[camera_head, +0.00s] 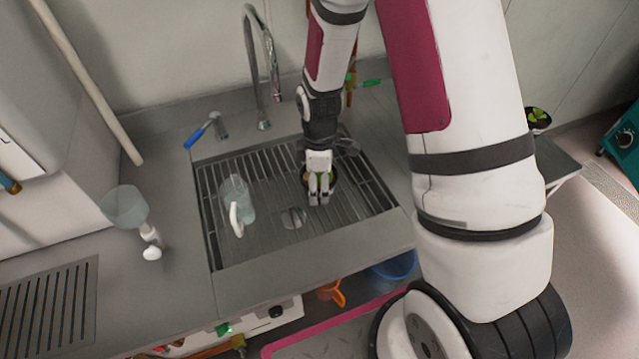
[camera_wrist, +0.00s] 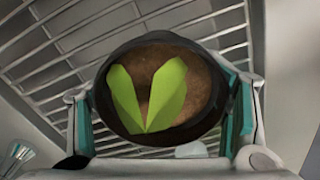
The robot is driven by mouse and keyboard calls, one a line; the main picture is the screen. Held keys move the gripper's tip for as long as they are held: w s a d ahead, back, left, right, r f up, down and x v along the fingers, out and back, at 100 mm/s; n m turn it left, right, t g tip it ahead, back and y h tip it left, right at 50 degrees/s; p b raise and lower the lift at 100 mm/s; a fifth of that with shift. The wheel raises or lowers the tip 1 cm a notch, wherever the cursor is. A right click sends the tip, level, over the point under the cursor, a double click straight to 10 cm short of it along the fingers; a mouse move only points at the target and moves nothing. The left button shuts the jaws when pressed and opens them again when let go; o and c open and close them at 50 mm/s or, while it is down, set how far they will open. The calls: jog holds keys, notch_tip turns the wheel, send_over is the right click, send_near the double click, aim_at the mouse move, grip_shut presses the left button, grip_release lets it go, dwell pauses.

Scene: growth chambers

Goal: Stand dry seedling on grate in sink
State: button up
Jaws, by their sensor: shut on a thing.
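In the head view my gripper (camera_head: 319,192) is over the right part of the sink grate (camera_head: 360,213), fingers pointing down. It is shut on a dark round pot with a seedling, mostly hidden behind the fingers there. In the wrist view the seedling (camera_wrist: 160,90) shows two bright green leaves over brown soil that looks dry. My fingers grip the pot on its left and right sides. The pot looks upright. Grate bars show behind it, but I cannot tell whether its base touches them.
A clear jug (camera_head: 236,201) with a white handle stands on the grate's left part. A faucet (camera_head: 262,75) rises behind the sink. Another potted seedling (camera_head: 538,118) is at the far right. The grate's front is mostly clear.

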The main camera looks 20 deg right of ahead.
jog(key=shift+f, duration=0.5)
jog(key=shift+f, duration=0.15)
jog(key=o, duration=1.4)
notch_tip(320, 180, up, 12)
jog(key=shift+r+b, duration=0.25)
jog(key=shift+b, duration=0.2)
jog(key=s+r+m+t, duration=0.1)
jog(key=s+r+m, duration=0.3)
jog(key=s+r, duration=0.2)
jog(key=s+r+m+t, duration=0.2)
jog(key=s+r+m, duration=0.3)
jog(key=r, duration=0.3)
jog(key=s+r+m+t, duration=0.2)
jog(key=s+r+m, duration=0.2)
jog(key=s+r, duration=0.3)
jog(key=shift+s+r+m, duration=0.15)
jog(key=shift+r+m, duration=0.15)
jog(key=shift+r, duration=0.2)
